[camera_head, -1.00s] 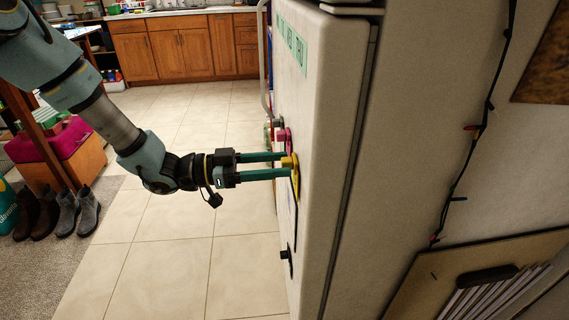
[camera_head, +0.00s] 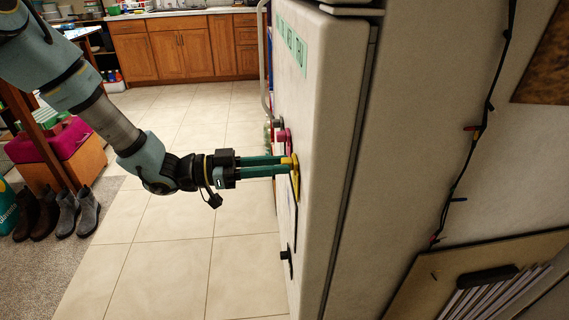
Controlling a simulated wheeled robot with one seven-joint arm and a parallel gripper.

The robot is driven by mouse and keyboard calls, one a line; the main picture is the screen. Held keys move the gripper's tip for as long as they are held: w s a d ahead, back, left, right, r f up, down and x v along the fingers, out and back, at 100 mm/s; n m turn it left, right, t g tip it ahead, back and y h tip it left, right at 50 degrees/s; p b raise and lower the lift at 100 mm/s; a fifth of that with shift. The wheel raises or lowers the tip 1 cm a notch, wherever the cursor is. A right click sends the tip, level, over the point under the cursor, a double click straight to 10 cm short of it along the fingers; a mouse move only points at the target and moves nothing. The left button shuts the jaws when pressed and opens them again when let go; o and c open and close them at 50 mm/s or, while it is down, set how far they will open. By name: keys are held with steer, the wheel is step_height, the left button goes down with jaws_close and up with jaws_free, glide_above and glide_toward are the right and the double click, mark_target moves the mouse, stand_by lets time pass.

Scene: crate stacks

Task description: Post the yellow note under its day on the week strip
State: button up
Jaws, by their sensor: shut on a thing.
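The green week strip (camera_head: 291,37) runs along the upper part of the fridge door, seen at a steep slant; its day letters are hard to read. My gripper (camera_head: 290,165) is at the door below the strip, its two green fingers close together. They are shut on a small yellow thing (camera_head: 295,176) at the door face, seen nearly edge-on. I cannot tell whether this is the yellow note itself or a magnet on it. A pink thing (camera_head: 285,137) is on the door just above and beyond the fingertips.
The fridge's side (camera_head: 345,160) fills the middle right. A dark knob-like thing (camera_head: 286,255) is low on the door. A long door handle (camera_head: 264,70) stands at the far edge. Boots (camera_head: 67,212) and a wooden box (camera_head: 80,165) are at left. The tiled floor before the door is clear.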

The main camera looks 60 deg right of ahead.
jaws_close()
steer(key=shift+v, duration=2.45)
